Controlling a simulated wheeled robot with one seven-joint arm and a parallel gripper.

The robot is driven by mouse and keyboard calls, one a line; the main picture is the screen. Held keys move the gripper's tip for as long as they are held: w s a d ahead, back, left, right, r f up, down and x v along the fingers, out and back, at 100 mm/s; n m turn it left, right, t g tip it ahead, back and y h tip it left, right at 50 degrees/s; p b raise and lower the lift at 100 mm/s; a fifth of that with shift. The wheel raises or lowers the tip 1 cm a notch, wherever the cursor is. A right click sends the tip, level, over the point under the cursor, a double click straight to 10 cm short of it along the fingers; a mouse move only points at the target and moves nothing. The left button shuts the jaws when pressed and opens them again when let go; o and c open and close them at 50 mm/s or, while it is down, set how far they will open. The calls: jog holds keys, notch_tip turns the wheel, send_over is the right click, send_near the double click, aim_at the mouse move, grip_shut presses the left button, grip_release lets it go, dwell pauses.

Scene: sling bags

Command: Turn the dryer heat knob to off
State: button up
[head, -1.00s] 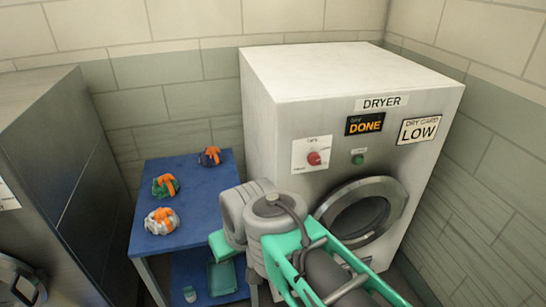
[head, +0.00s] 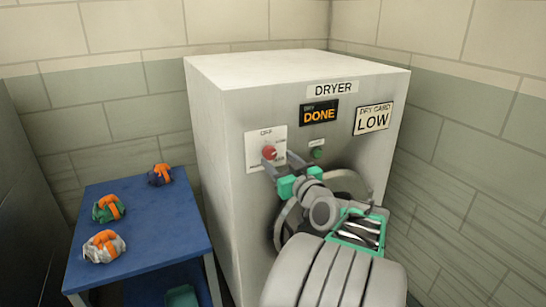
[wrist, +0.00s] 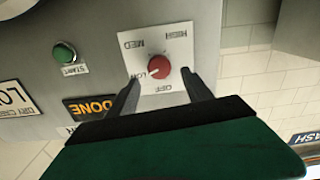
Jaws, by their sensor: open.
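The red heat knob (head: 269,152) sits on a white dial plate (head: 265,135) on the dryer front. In the wrist view the knob (wrist: 159,66) shows between my two dark fingers, with the labels OFF, LOW, MED and HIGH around it. Its white pointer mark is toward LOW. My gripper (wrist: 163,90) is open, one finger to each side of the knob; contact is not visible. In the head view my gripper (head: 276,166) is at the lower edge of the dial plate.
A green start button (head: 317,153) is right of the dial. The display (head: 318,112) reads DONE, and a card (head: 373,118) reads LOW. The round dryer door (head: 283,215) is partly hidden by my arm. A blue table (head: 150,227) with several sling bags stands to the left.

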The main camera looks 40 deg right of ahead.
aim_at(271, 153)
jog(key=x, duration=0.4)
jog(key=shift+w+p, duration=0.2)
jog(key=shift+p, duration=0.2)
jog(key=shift+c, duration=0.6)
grip_shut()
